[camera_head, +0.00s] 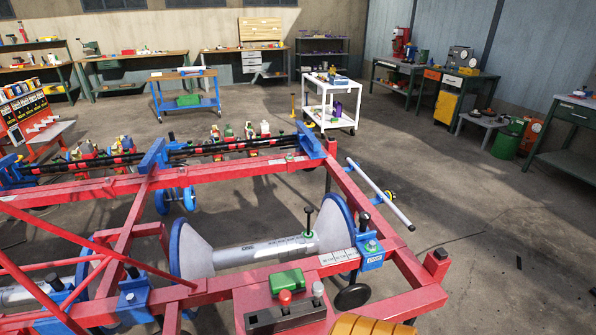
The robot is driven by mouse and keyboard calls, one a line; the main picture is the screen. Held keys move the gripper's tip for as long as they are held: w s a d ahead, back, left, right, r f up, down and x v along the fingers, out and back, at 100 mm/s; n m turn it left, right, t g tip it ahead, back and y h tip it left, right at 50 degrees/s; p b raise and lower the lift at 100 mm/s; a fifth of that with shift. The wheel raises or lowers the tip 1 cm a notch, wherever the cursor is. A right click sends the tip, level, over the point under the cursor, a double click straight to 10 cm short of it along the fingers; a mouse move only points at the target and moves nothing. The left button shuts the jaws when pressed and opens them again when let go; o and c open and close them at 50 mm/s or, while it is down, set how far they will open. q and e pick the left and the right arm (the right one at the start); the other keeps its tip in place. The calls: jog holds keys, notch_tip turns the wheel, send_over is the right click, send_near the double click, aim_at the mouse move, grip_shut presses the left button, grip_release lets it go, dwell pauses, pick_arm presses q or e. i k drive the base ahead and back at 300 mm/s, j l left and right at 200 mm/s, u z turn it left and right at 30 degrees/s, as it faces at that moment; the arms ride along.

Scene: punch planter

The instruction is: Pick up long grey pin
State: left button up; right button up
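A long grey rod (380,193), which looks like the long grey pin, shows at the right side of the large red frame (200,296). It slants from beside the frame's far right corner down to the right. Its near end sticks out past the frame's right beam. Whether it rests on something or is fixed there is hard to tell. A thicker light grey cylinder (265,251) lies between two white cones with blue rims inside the frame. Neither of my grippers is in view.
A green block (287,281) and a dark box with a red knob (285,297) sit on the near beam. A yellow ribbed part (370,326) shows at the bottom edge. A white cart (331,103) stands behind. The floor to the right is mostly clear.

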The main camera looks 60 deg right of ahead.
aim_at(318, 289)
jog(key=l+z, duration=0.15)
jog(key=z, duration=1.95)
jog(key=u, duration=2.75)
jog(key=z, duration=2.75)
